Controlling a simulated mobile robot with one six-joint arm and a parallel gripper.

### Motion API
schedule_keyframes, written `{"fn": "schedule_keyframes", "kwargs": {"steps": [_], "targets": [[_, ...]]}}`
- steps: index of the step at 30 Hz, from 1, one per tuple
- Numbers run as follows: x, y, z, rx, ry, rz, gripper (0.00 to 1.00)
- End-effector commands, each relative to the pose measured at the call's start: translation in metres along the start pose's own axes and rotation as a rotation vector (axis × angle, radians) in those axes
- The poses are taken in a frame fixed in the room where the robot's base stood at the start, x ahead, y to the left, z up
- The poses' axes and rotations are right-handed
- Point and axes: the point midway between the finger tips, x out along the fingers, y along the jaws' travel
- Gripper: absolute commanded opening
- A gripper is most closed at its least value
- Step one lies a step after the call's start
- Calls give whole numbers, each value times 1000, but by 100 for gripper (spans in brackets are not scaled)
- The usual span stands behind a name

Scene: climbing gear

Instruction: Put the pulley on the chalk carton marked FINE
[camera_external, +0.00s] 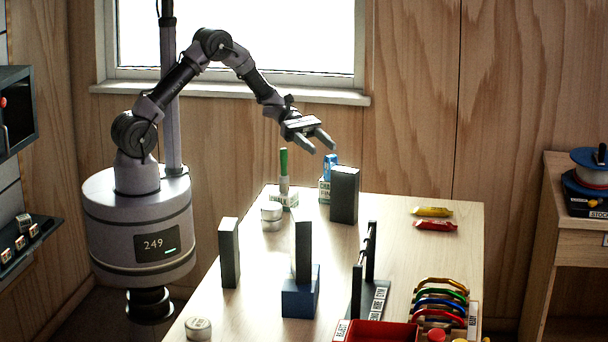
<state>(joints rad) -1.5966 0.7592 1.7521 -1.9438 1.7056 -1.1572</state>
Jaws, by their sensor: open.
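A chalk carton (324,190), white and green with a label that seems to read CHALK FIN-, stands at the back of the table, partly hidden by a dark upright block. A small blue object (330,161) shows at its top; I cannot tell if it rests on it or stands behind, or if it is the pulley. Another pale carton (285,203) stands to the left with a green and white upright item (284,170) at it; its label is unreadable. No pulley is clearly recognisable. My gripper (322,147) is open and empty, above the back of the table.
Dark upright blocks (344,195) (229,253) (303,246), one at a blue box (300,298), and a dark rack (372,298) are obstacles. Round white tins (198,329), wrapped bars (434,225), coloured carabiners (440,300) and a red tray (382,332) lie around.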

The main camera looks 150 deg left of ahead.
Motion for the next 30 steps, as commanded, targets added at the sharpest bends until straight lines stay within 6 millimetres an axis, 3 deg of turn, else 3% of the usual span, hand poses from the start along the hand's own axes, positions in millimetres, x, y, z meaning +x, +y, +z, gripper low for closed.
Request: {"fn": "schedule_keyframes", "kwargs": {"steps": [1,6,13,25,28,30], "targets": [[-16,1,5,-1,1,4,49],[-57,0,4,-1,1,2,49],[-75,0,1,0,0,-1,49],[-70,-4,4,15,8,-16,49],[-37,-33,32,140,62,-135,49],[-1,-76,62,310,123,-286,49]]}}
